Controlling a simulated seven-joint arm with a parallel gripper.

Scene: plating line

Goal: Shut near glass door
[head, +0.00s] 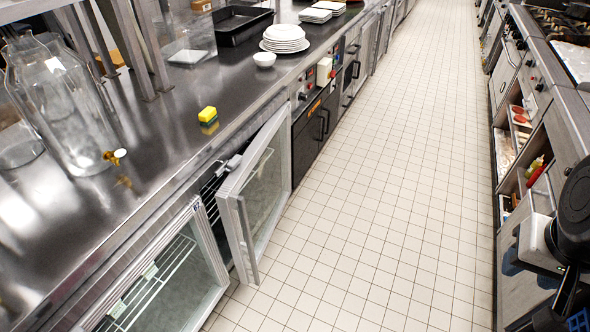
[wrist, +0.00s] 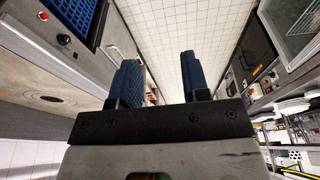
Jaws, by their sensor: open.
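A framed glass door (head: 262,190) under the left counter stands ajar in the head view, its free edge out over the floor. Nearer the camera, another framed glass front (head: 170,285) shows wire shelving behind it and is cut by the lower picture edge; I cannot tell if it is fully shut. In the wrist view a pale-framed glass panel (wrist: 290,25) shows at the top right. My gripper (wrist: 158,62) has two blue fingers held apart with nothing between them. It is over the aisle, apart from the glass doors.
The tiled aisle (head: 375,190) is clear. Dark oven fronts (head: 315,125) lie beyond the ajar door. Cooking units line the right side.

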